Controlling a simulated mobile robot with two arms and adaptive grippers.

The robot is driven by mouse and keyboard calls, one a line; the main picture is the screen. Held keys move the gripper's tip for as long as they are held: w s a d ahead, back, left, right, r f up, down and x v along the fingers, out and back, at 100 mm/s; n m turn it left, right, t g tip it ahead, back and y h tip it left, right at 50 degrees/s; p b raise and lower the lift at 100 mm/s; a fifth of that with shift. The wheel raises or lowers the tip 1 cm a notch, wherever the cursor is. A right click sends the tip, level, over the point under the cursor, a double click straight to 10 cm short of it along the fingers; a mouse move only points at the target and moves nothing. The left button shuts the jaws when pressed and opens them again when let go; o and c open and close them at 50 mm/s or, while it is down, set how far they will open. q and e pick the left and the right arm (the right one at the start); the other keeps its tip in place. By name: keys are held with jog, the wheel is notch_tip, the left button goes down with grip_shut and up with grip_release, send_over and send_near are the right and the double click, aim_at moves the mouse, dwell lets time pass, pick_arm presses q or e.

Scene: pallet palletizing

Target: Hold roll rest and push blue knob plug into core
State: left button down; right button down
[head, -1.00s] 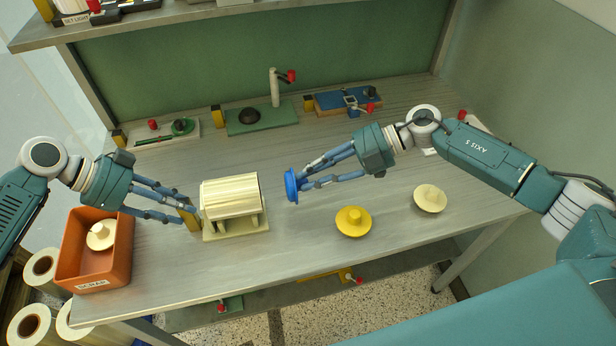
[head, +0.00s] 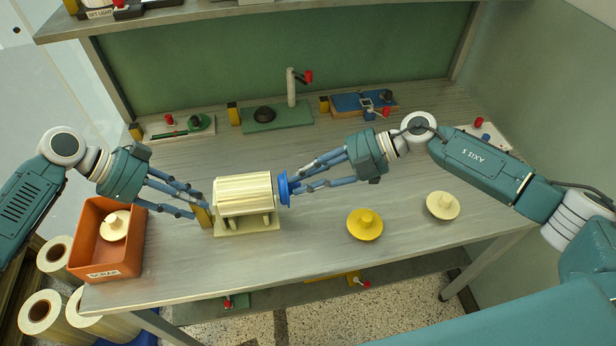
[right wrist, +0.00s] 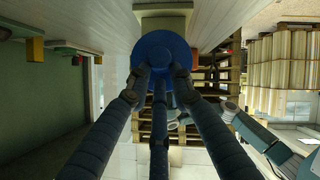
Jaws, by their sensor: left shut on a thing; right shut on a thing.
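A cream roll (head: 243,193) lies on its side on a cream rest (head: 262,224) on the bench. My left gripper (head: 204,207) is shut on the left end of the rest, at a yellow block (head: 203,215). My right gripper (head: 288,188) is shut on the blue knob plug (head: 283,188), which is at the right end of the roll, level with it. In the right wrist view the blue plug (right wrist: 164,52) fills the space before the fingers and hides the core, so how far in it is cannot be told.
A yellow plug (head: 365,225) and a cream plug (head: 443,206) lie on the bench to the right. An orange scrap bin (head: 122,262) with a cream plug stands at the left edge. Several fixtures line the back.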

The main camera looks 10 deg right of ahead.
aim_at(290, 186)
jog(key=shift+a, duration=1.5)
dwell(0.6)
jog(key=c, duration=1.4)
grip_release()
jog(key=shift+d, duration=0.1)
